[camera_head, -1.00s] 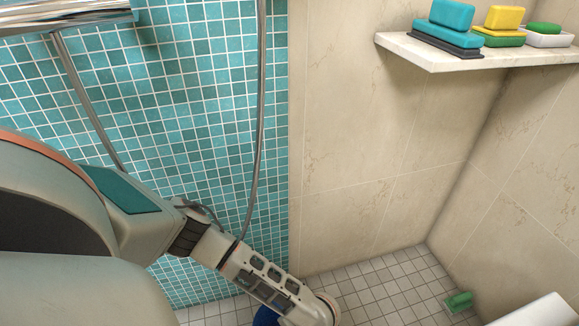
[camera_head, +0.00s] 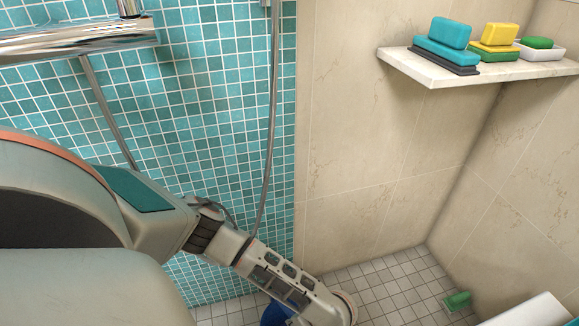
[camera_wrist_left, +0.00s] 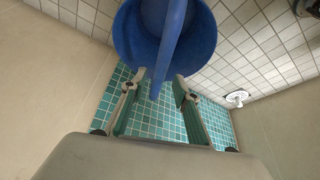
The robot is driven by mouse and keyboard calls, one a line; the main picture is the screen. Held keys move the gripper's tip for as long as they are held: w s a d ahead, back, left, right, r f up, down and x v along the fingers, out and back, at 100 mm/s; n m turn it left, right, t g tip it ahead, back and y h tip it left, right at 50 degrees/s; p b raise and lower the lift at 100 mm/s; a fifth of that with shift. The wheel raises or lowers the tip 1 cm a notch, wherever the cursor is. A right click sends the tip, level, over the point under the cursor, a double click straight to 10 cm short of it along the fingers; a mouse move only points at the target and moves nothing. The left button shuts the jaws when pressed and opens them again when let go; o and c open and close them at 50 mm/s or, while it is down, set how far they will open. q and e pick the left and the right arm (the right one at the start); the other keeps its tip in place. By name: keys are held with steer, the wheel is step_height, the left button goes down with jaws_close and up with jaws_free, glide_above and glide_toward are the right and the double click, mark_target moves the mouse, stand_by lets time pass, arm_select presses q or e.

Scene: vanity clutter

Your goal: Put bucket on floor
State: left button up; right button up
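A blue bucket (camera_head: 275,314) shows only in part at the bottom of the head view, partly hidden behind my left arm. In the left wrist view the blue bucket (camera_wrist_left: 205,42) fills the top middle, with pale floor tiles around it. Its blue handle comes down between the fingers of my left gripper (camera_wrist_left: 160,82). The two fingers are spread apart, and their tips are close to the bucket's rim. I cannot tell whether they touch it. My left gripper's fingers are out of sight in the head view. My right gripper is in neither view.
The tiled floor (camera_head: 395,290) is clear around a green block (camera_head: 457,301) in the corner. A wall shelf (camera_head: 430,77) at upper right carries coloured soap-like blocks. A hose (camera_head: 271,130) and chrome fixture (camera_head: 80,42) are by the teal wall. A white drain-like disc (camera_wrist_left: 237,98) shows in the wrist view.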

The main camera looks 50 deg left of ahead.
arm_select(q)
steer(key=v, duration=0.1)
steer(key=p+v, duration=0.1)
steer(key=v, duration=0.3)
steer(key=shift+w+r+p, duration=0.25)
steer(key=shift+r+p, duration=0.05)
steer(key=shift+p, duration=0.1)
steer(key=shift+s+d+r, duration=0.25)
steer(key=shift+r, duration=0.15)
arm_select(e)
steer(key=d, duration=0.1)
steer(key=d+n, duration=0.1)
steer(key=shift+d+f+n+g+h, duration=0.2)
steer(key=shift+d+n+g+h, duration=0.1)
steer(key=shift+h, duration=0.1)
arm_select(q)
steer(key=shift+f, duration=0.1)
